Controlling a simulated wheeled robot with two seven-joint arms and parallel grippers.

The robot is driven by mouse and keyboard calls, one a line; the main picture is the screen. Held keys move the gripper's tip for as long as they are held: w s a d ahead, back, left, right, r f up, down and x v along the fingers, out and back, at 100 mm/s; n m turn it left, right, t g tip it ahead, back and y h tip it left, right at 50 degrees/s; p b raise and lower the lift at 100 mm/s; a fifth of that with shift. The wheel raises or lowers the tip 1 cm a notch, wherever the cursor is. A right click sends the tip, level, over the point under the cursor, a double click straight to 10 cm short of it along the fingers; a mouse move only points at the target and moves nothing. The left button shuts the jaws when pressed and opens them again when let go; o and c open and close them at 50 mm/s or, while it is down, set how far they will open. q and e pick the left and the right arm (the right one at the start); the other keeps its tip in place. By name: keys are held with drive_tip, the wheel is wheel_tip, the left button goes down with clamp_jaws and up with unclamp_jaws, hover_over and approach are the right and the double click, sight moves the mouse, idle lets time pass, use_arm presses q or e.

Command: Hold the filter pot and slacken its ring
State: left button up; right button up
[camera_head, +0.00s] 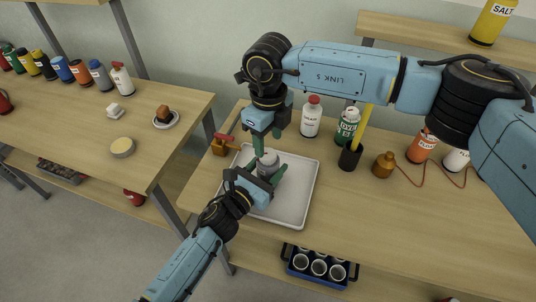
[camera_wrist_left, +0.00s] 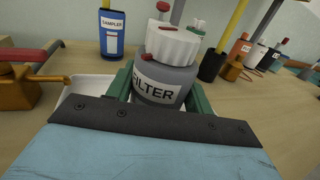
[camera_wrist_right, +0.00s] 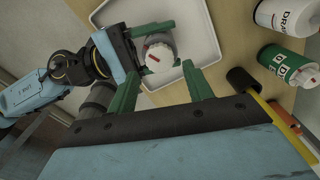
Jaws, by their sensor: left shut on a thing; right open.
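The filter pot (camera_head: 268,168) is a grey jar standing upright at the tray (camera_head: 301,190). Its label reads FILTER in the left wrist view (camera_wrist_left: 158,84). Its ring (camera_wrist_left: 172,46) is white and ribbed, on top of the pot; a red mark shows on the white top in the right wrist view (camera_wrist_right: 153,57). My left gripper (camera_head: 271,174) is shut on the pot's body, one green finger on each side. My right gripper (camera_head: 262,147) is open and points down above the pot. In the right wrist view its fingertips (camera_wrist_right: 161,84) are apart, with the ring just beyond them.
A brown vessel with a red lever (camera_head: 219,147) stands left of the tray. Behind are a white bottle (camera_head: 311,118), a green bottle (camera_head: 346,128) and a black holder (camera_head: 350,156) with a yellow rod.

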drive_tip(key=shift+r, duration=0.9)
use_arm(q)
drive_tip(key=o, duration=1.1)
drive_tip(key=shift+o, duration=0.2)
